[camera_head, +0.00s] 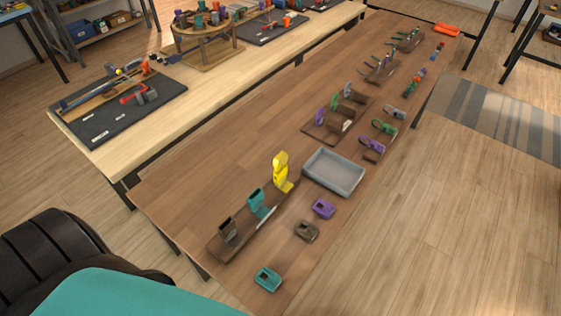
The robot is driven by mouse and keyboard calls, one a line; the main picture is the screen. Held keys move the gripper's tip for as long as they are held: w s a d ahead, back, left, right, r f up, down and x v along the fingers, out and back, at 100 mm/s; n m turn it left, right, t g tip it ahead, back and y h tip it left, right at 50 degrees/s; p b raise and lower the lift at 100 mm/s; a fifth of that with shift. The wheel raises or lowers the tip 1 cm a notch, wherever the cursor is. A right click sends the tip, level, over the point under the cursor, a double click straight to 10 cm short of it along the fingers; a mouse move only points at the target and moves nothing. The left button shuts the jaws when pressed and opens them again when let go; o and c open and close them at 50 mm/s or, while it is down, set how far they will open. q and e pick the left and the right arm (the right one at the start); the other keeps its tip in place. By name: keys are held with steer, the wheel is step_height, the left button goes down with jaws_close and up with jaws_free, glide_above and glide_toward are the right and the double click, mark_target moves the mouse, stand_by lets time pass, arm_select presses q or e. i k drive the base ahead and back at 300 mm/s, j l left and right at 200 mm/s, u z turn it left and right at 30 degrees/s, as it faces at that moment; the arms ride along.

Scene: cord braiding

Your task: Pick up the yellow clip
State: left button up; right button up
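The yellow clip (280,170) stands upright at the far end of a dark wooden rack (219,250) on the brown table. A teal clip (259,204) and a dark brown clip (229,231) stand in the same rack, nearer to me. The yellow clip is the tallest of the three, and nothing covers it. Neither of my grippers is in view.
A grey tray (334,187) lies just right of the yellow clip. Loose purple (323,208), brown (306,231) and teal (268,278) pieces lie in front. More racks (322,130) stand farther back. The table left of the rack is clear.

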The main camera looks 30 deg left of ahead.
mark_target(280, 160)
steer(key=k+j+z, duration=0.35)
steer(key=j, duration=0.15)
steer(key=k+j+z, duration=0.35)
steer(key=k+j, duration=0.1)
